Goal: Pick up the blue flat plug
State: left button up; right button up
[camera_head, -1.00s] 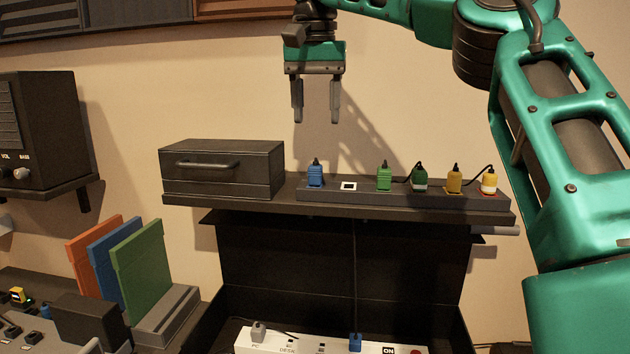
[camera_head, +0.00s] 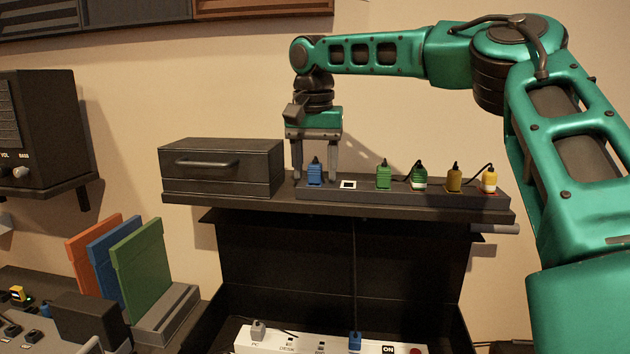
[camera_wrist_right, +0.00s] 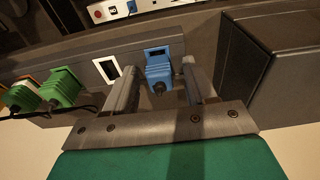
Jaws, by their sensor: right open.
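A blue plug (camera_head: 315,173) stands upright at the left end of the dark socket strip on the shelf. My right gripper (camera_head: 315,177) is open and points down, with one finger on each side of this plug. In the right wrist view the blue plug (camera_wrist_right: 159,71) sits between the two fingers (camera_wrist_right: 159,84), with a gap visible on each side. A second blue plug (camera_head: 355,341) is in the white power strip below. The head view does not show my left gripper.
The dark socket strip (camera_head: 400,195) also holds green and yellow plugs to the right, beside an empty white-framed socket (camera_head: 348,184). A dark drawer box (camera_head: 222,167) stands close on the left. The white power strip (camera_head: 300,340) lies below the shelf.

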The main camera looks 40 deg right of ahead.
grip_shut()
dwell(0.4)
jog(key=shift+r, duration=0.15)
